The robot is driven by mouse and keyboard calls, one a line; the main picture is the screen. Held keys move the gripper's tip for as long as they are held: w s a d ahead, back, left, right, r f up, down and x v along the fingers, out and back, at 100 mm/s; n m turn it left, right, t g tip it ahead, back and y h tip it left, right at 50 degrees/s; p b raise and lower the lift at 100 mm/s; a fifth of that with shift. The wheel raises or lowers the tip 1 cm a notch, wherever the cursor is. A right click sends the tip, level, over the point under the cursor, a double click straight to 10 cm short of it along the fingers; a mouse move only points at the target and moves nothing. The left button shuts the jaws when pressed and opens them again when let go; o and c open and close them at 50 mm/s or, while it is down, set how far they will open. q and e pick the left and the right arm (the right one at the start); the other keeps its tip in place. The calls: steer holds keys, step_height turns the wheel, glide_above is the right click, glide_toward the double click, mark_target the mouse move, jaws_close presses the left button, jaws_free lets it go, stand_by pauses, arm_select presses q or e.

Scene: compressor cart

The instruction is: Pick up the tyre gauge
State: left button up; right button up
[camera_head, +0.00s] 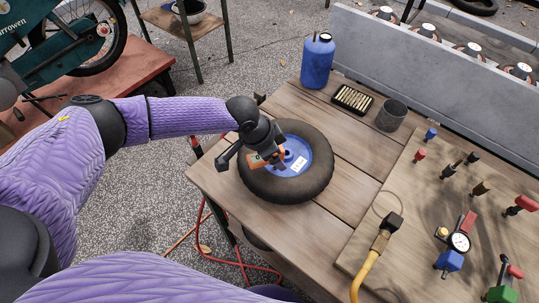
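A round white-faced gauge (459,241) with a dark rim lies on the wooden board at the lower right, with red, blue and yellow parts close around it. It looks like the tyre gauge. My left gripper (252,161) is over the left side of a small black-tyred wheel (308,187) with a blue hub, well left of the gauge. A small orange-brown piece shows at its fingers; I cannot tell whether they hold it. My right gripper is not in view.
A yellow hose with a dark connector (394,222) lies left of the gauge. Several coloured fittings stand on the board (400,190). A blue bottle (317,61), black tray (352,99) and grey cup (391,115) stand at the back. A grey wall (400,55) borders the table.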

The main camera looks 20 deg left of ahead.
arm_select(q)
jaws_close()
step_height(320, 180, up, 10)
steer(key=p, duration=0.4)
steer(key=shift+r, duration=0.2)
step_height(320, 180, up, 5)
steer(key=p, duration=0.5)
steer(key=shift+f, duration=0.2)
